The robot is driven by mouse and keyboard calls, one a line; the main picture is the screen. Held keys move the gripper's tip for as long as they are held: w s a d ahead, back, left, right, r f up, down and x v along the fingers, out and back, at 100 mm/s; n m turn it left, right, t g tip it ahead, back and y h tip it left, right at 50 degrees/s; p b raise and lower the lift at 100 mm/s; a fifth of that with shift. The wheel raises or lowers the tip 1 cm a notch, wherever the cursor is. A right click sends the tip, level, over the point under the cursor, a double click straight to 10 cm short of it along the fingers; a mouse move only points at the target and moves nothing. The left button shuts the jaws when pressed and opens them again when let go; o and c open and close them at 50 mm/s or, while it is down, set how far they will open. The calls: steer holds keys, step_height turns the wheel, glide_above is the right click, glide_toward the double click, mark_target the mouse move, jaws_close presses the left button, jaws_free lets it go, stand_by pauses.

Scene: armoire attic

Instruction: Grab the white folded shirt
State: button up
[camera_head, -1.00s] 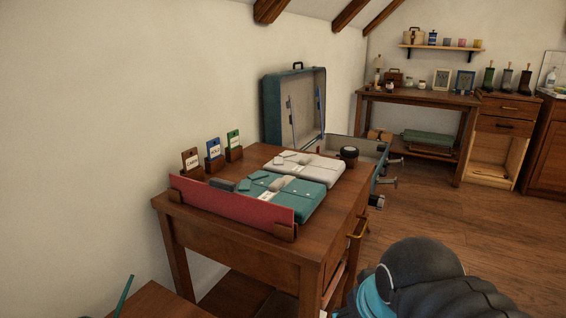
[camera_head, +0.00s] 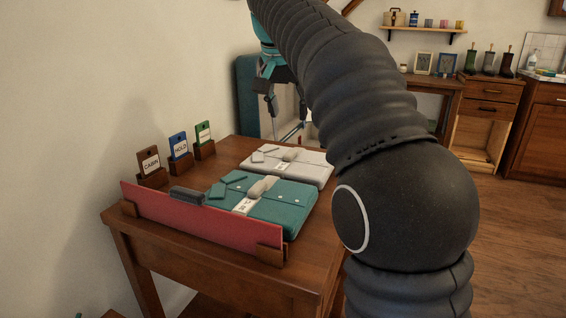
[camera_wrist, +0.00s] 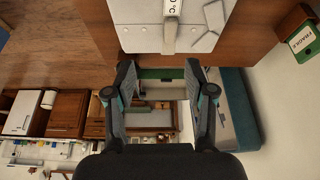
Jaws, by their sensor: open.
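The white folded shirt (camera_head: 290,165) lies flat on the wooden table, behind the teal folded shirt (camera_head: 262,205). A pale band and a tag lie across the white shirt. In the wrist view the white shirt (camera_wrist: 135,36) fills the top middle, beyond my fingertips. My gripper (camera_wrist: 160,72) is open and empty, its fingers apart. In the head view my gripper (camera_head: 270,92) is up behind the far edge of the table, above and beyond the white shirt, partly hidden by my arm.
A red board (camera_head: 200,222) in wooden holders stands along the table's near side. Cards stand at left: CABIN (camera_head: 149,162), HOLD (camera_head: 180,147) and a green one (camera_head: 204,134). An open teal suitcase (camera_head: 247,100) is behind the table. A cabinet (camera_head: 487,115) stands at back right.

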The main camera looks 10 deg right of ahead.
steer(key=w, duration=0.2)
steer(key=b, duration=0.3)
glide_above(290, 152)
steer(key=s, duration=0.2)
steer(key=shift+m, duration=0.3)
steer(key=f, duration=0.7)
steer(key=shift+a+f, duration=0.3)
steer(key=shift+a, duration=0.05)
steer(key=x, duration=0.1)
steer(key=b+x, duration=0.1)
steer(key=x, duration=0.2)
steer(key=shift+s+a+f, duration=0.1)
steer(key=shift+a+f, duration=0.15)
steer(key=shift+f, duration=0.05)
steer(key=shift+w+d+f+b, duration=0.2)
steer(key=shift+f+b, duration=0.1)
steer(key=shift+f, duration=0.1)
steer(key=shift+a, duration=0.1)
jaws_close()
